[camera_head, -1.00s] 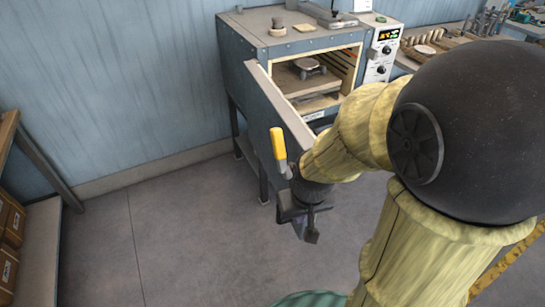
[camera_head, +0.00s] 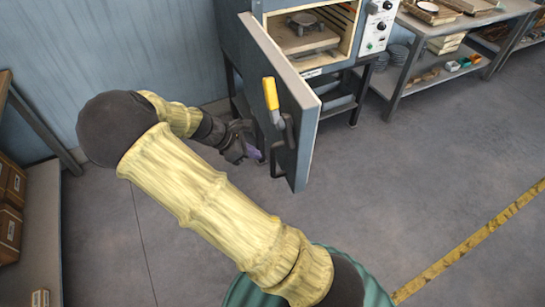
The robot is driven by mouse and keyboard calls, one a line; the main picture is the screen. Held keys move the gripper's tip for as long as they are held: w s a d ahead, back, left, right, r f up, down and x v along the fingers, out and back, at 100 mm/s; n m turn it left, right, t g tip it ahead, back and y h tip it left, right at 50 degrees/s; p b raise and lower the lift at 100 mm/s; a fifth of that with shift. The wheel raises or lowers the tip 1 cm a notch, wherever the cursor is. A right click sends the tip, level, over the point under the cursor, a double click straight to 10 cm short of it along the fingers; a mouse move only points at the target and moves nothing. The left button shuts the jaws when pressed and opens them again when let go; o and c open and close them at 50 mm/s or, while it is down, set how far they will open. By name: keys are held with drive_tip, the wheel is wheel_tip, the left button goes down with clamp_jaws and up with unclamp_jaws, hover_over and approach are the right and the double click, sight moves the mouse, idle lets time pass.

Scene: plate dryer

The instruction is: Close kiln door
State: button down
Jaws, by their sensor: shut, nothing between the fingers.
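The kiln (camera_head: 240,45) stands against the wall at the top, its chamber open to view with a small round piece on a stand (camera_head: 305,21) inside. The kiln door (camera_head: 285,105) is a blue-grey slab hinged on the kiln's left side and swung open toward me.
A shelf unit (camera_head: 425,70) with dishes and boxes stands right of the kiln. A rack with cardboard boxes (camera_head: 10,230) is at the left edge. The floor (camera_head: 410,160) right of the door is clear, with a yellow line across it.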

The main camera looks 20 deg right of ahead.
drive_tip(key=shift+w+a+r+n+t+h, duration=0.3)
drive_tip(key=shift+w+a+n+h, duration=0.2)
drive_tip(key=shift+w+n, duration=0.25)
drive_tip(key=shift+s+f, duration=0.1)
approach(291, 158)
wheel_tip(291, 158, down, 4)
drive_tip(key=d+p, duration=0.1)
drive_tip(key=d, duration=0.2)
drive_tip(key=shift+d+f+p, duration=0.1)
drive_tip(key=shift+d+p, duration=0.1)
drive_tip(key=shift+p, duration=0.1)
drive_tip(key=shift+d, duration=0.35)
drive_tip(key=shift+d, duration=0.1)
